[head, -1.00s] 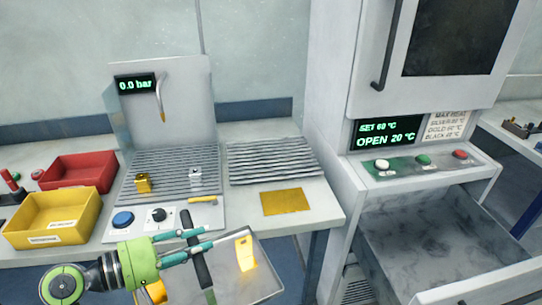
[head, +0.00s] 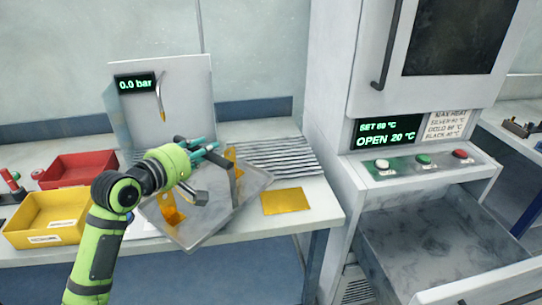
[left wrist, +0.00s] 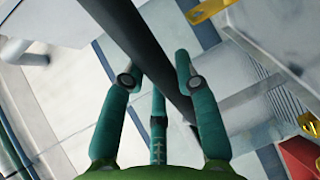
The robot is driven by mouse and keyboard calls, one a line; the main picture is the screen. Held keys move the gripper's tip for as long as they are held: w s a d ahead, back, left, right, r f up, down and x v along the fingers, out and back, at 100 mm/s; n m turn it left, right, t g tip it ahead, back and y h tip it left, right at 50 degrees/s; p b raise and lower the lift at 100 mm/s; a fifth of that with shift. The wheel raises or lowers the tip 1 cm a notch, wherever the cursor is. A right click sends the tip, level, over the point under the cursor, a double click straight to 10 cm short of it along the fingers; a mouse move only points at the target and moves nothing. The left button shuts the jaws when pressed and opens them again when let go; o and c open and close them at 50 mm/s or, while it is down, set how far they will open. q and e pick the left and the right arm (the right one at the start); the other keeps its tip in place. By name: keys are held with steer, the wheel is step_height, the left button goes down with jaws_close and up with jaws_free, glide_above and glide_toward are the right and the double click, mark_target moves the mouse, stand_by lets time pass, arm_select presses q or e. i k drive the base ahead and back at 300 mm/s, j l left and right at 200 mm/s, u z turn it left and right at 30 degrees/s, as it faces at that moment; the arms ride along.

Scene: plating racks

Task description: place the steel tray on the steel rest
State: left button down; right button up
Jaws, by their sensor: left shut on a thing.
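The steel tray (head: 200,228) is a flat grey metal sheet with a dark bar handle and upright gold brackets (head: 170,212) on it. My left gripper (head: 208,147) is shut on the tray's handle. In the left wrist view the dark bar (left wrist: 150,55) runs between the teal fingers (left wrist: 158,78). The tray is tilted in the picture and hangs over the front of the bench. The steel rest (head: 280,153), a ridged grey plate, lies on the bench just behind and right of the tray. The tray's far corner overlaps its near left part in view. My right gripper is not in view.
A gold plate (head: 286,201) lies on the bench right of the tray. Yellow (head: 46,222) and red (head: 78,168) bins stand at left. A station panel (head: 180,95) reading 0.0 bar stands behind my arm. The oven cabinet's drawer (head: 440,245) is open at right.

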mark_target(264, 160)
steer(key=i+l, duration=0.3)
steer(key=i, duration=0.15)
steer(key=i+l, duration=0.25)
steer(key=i, duration=0.25)
